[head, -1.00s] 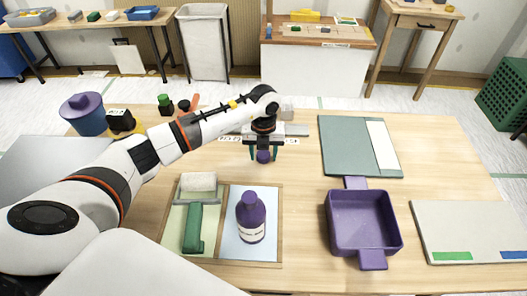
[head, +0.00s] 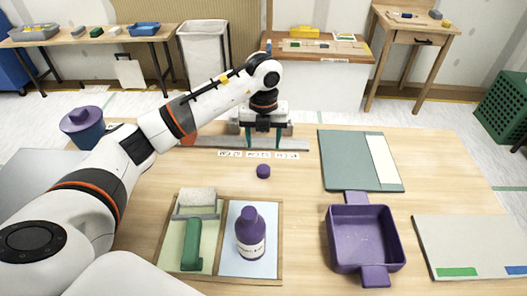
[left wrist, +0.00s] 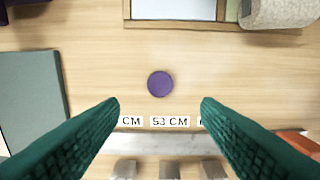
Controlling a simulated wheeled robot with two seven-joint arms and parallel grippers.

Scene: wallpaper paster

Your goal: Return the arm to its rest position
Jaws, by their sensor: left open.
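My left gripper (head: 263,141) is open and empty, raised over the grey metal strip behind the row of printed labels. In the left wrist view its two green fingers (left wrist: 160,105) stand wide apart. A small round purple cap (head: 263,171) lies loose on the wooden table in front of the gripper. It also shows in the left wrist view (left wrist: 160,84), beyond the fingertips and touched by neither. My right gripper is not in view.
A purple bottle (head: 250,232) and a green-handled roller (head: 194,240) sit in a divided tray (head: 281,240). A purple square pan (head: 364,240), a green-and-white board (head: 350,160) and a grey board (head: 465,240) lie to the right. A lidded purple pot (head: 84,128) stands at left.

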